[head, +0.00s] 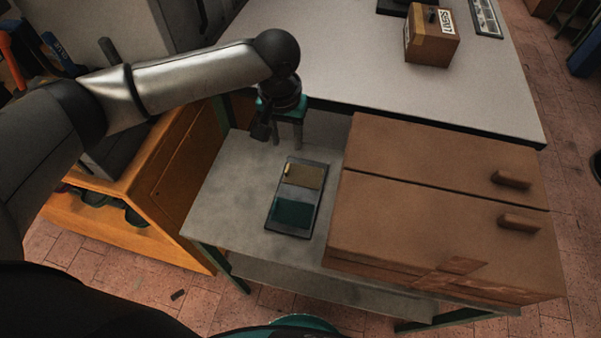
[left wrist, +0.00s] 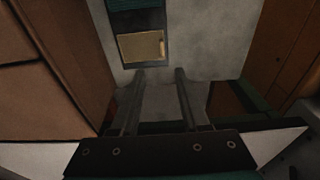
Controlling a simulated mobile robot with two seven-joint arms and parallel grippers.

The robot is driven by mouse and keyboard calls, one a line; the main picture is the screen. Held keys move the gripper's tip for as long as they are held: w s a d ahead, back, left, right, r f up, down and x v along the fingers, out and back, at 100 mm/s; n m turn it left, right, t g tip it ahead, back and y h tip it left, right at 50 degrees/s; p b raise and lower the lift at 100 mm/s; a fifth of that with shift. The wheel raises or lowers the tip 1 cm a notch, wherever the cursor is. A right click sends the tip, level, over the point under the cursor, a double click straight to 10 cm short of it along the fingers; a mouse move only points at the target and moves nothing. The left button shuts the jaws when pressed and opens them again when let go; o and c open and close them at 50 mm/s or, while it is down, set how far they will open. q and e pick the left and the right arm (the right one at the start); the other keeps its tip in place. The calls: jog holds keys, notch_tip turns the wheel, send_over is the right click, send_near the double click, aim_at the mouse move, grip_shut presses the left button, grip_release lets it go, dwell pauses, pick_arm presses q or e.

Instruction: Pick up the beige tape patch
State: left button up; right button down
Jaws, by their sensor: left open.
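The beige tape patch (head: 305,177) lies flat in the far half of a dark tray (head: 268,219), with a small pale tab at its left end. It also shows in the left wrist view (left wrist: 136,49), just beyond the fingertips, with the tab at its right edge. A dark green patch (head: 292,213) fills the tray's near half. My left gripper (head: 288,142) is open and empty, pointing down beyond the tray's far end. In the left wrist view its two fingers (left wrist: 160,73) stand apart, short of the patch. My right gripper is not in view.
The tray lies on a grey bench (head: 222,205). A brown two-part cabinet with handles (head: 440,215) stands close on its right. An orange wooden cabinet (head: 165,185) is at the left. A white table (head: 370,85) with a small box (head: 432,45) lies behind.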

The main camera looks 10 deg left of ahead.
pick_arm(q)
jog(key=b, duration=0.1)
send_over(287, 168)
jog(key=f, duration=0.5)
jog(key=shift+d+f, duration=0.15)
jog(key=shift+d, duration=0.15)
jog(key=shift+a+f+b, duration=0.15)
jog(key=shift+f+b, duration=0.25)
jog(key=shift+f, duration=0.95)
jog(key=shift+a+f+b, duration=0.15)
jog(key=shift+f+b, duration=0.2)
jog(key=shift+f, duration=1)
jog(key=shift+c, duration=0.2)
grip_shut()
